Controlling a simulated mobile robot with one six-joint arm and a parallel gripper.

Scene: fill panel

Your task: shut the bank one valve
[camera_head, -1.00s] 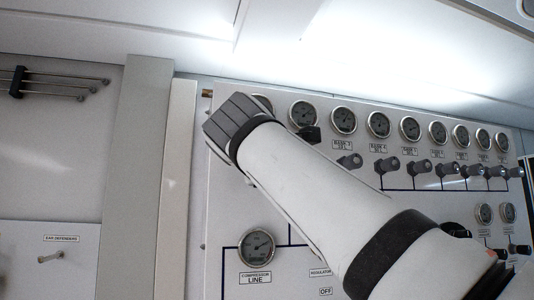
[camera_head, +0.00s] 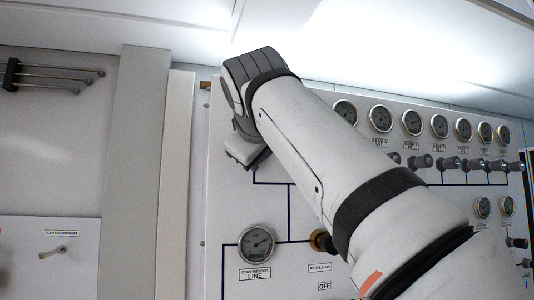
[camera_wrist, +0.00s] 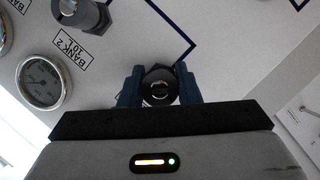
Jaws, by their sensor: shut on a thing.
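The bank one valve (camera_wrist: 160,90) shows in the wrist view as a round dark knob on the white panel, between two blue fingers. My gripper (camera_wrist: 160,78) is shut on it, one finger at each side. Its own label is not visible; the neighbouring label reads BANK 2. In the head view my gripper (camera_head: 248,150) is partly seen below the wrist, against the upper left of the panel. My arm hides the valve there.
The bank 2 valve (camera_wrist: 82,14) and a gauge (camera_wrist: 43,82) are close by in the wrist view. A row of gauges (camera_head: 412,122) and grey valves (camera_head: 450,164) runs right along the panel. The compressor line gauge (camera_head: 256,243) sits lower left.

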